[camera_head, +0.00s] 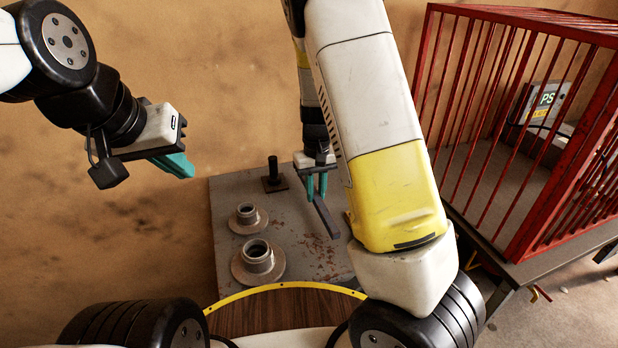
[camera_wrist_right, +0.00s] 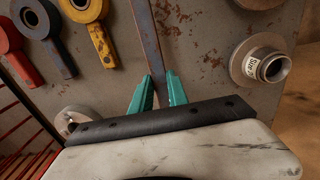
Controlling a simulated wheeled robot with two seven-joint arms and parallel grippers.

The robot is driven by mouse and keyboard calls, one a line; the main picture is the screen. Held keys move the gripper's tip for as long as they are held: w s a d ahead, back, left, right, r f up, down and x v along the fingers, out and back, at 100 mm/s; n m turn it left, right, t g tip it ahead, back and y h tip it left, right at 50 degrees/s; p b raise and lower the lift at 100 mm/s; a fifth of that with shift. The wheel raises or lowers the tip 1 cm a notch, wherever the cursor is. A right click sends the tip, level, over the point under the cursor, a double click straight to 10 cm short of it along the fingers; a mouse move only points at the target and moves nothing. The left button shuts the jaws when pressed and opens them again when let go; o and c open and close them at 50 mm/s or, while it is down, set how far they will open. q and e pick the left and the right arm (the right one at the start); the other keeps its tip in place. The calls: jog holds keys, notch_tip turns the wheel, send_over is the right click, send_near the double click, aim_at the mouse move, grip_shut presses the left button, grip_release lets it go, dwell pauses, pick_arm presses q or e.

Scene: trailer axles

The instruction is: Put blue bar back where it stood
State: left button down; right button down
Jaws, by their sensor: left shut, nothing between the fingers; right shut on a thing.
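A long, flat, dark blue-grey bar, which I take for the blue bar (camera_head: 326,217), is between the teal fingers of my right gripper (camera_head: 317,186). In the right wrist view the bar (camera_wrist_right: 149,50) runs up and away from the shut fingers (camera_wrist_right: 158,92) over the worn grey tabletop. I cannot tell whether its far end touches the top. My left gripper (camera_head: 178,164) is shut and empty, held up to the left of the table.
The grey table (camera_head: 230,275) bears two flanged hubs (camera_head: 247,215) (camera_head: 258,259) and a black post (camera_head: 273,171). Red (camera_wrist_right: 14,58), dark blue (camera_wrist_right: 61,60) and yellow (camera_wrist_right: 101,43) ring-ended parts lie on it. A red barred cage (camera_head: 520,130) stands at the right.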

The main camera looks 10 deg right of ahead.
aim_at(316, 219)
jog(key=shift+s, duration=0.1)
jog(key=shift+f, duration=3.2)
jog(key=shift+f, duration=0.2)
jog(key=c, duration=1.2)
grip_release()
jog(key=shift+s, duration=0.1)
